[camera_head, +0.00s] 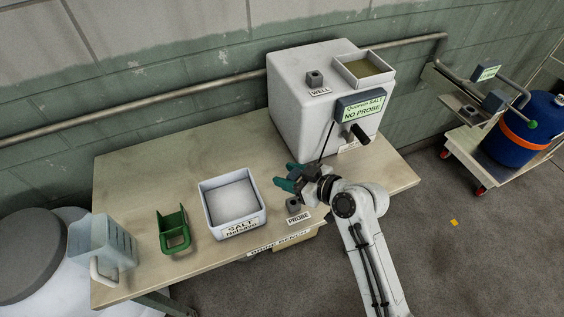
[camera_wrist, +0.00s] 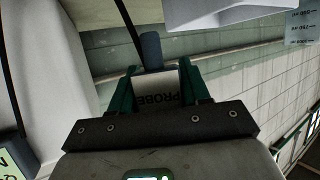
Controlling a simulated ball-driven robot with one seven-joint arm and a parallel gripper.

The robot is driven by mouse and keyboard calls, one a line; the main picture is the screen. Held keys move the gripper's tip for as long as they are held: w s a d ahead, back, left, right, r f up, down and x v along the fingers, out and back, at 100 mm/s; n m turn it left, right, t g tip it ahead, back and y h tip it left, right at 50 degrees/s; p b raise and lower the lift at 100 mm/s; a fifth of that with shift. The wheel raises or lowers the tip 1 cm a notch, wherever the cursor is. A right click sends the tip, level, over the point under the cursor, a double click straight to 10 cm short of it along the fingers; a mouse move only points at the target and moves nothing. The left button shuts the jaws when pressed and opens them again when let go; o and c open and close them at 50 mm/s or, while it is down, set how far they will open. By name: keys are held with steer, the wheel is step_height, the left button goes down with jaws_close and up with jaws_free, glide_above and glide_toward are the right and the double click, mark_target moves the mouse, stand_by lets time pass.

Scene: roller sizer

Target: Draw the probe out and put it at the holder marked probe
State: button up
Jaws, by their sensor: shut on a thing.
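My gripper (camera_head: 286,178) is above the bench, just above and beside the holder marked probe (camera_head: 293,205), a small grey block with a PROBE label in front. In the wrist view my gripper (camera_wrist: 157,80) has its green fingers shut on the probe (camera_wrist: 151,50), which has a blue-grey end and a pale part lettered PROBE. A black cable runs from the probe towards the white machine (camera_head: 290,95). The grey well block (camera_head: 314,78), labelled WELL, stands on the machine's top with nothing sticking up from it. The machine's display (camera_head: 360,106) reads NO PROBE.
A white salt tray (camera_head: 262,221) stands left of the holder on the bench (camera_head: 130,175). Further left are a green scoop (camera_head: 173,231) and a clear jug (camera_head: 103,245). A blue drum (camera_head: 520,130) on a cart stands at the right.

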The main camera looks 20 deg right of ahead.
stand_by(0.4)
steer(key=shift+f+b, duration=2.75)
steer(key=shift+f, duration=0.2)
steer(key=shift+f+b, duration=1.95)
steer(key=shift+b, duration=0.15)
steer(key=o, duration=1.1)
steer(key=b+v, duration=0.1)
steer(key=v, duration=1)
steer(key=shift+r, duration=0.1)
